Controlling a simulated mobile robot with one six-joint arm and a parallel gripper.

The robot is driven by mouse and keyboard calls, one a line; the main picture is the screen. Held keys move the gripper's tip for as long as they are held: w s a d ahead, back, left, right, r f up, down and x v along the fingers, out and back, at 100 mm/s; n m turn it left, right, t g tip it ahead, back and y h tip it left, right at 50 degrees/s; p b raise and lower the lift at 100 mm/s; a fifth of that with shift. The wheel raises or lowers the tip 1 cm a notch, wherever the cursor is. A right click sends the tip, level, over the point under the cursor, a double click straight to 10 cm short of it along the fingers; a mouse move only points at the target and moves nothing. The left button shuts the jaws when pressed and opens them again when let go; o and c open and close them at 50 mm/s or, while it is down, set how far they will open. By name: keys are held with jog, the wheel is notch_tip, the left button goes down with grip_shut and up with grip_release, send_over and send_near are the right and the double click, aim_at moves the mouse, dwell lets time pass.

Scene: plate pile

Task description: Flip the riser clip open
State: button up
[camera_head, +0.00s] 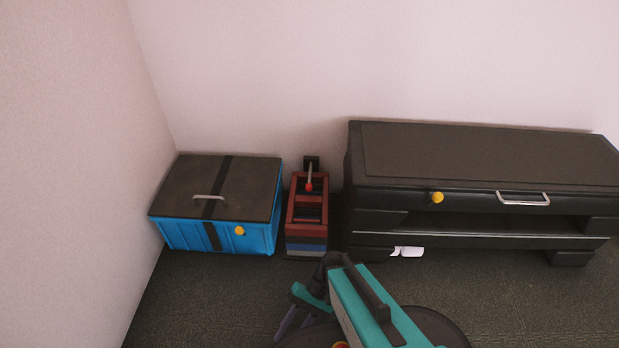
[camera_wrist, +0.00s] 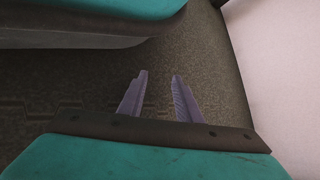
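A narrow stack of red and blue crates (camera_head: 307,242) stands on the floor between a blue chest and a black cabinet. At its back is a dark upright piece with a thin metal lever ending in a red ball (camera_head: 309,187); this may be the riser clip, but I cannot tell for sure. The lever stands up from the stack. My gripper (camera_head: 285,331) is low in front of the stack, apart from it. In the wrist view my gripper's two purple fingers (camera_wrist: 160,76) are apart with only floor between them.
The blue chest (camera_head: 185,235) has a dark lid, a handle and a yellow knob. The black cabinet (camera_head: 480,165) has a metal handle and a yellow knob. A white object (camera_head: 407,252) lies under it. A wall (camera_head: 70,150) closes the left side. Carpet (camera_head: 210,300) at front left is clear.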

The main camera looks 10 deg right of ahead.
jog(key=shift+r, duration=0.1)
jog(key=c, duration=0.7)
jog(key=shift+r+p, duration=0.2)
jog(key=shift+p, duration=0.2)
grip_shut()
jog(key=s+d+r+n+h+p, duration=0.1)
jog(key=d+r+h+p, duration=0.2)
jog(key=r+p, duration=1.3)
jog(key=s+d+r+n+t+h+p, duration=0.1)
jog(key=d+r+h+p, duration=0.2)
jog(key=r+p, duration=1.4)
jog(key=s+d+r+h+p, duration=0.1)
jog(key=d+r+p, duration=0.8)
jog(key=p, duration=2)
jog(key=shift+d+r+n+t+h, duration=0.25)
jog(key=shift+r+h, duration=0.65)
jog(key=shift+r, duration=2.8)
jog(key=shift+s+a, duration=0.1)
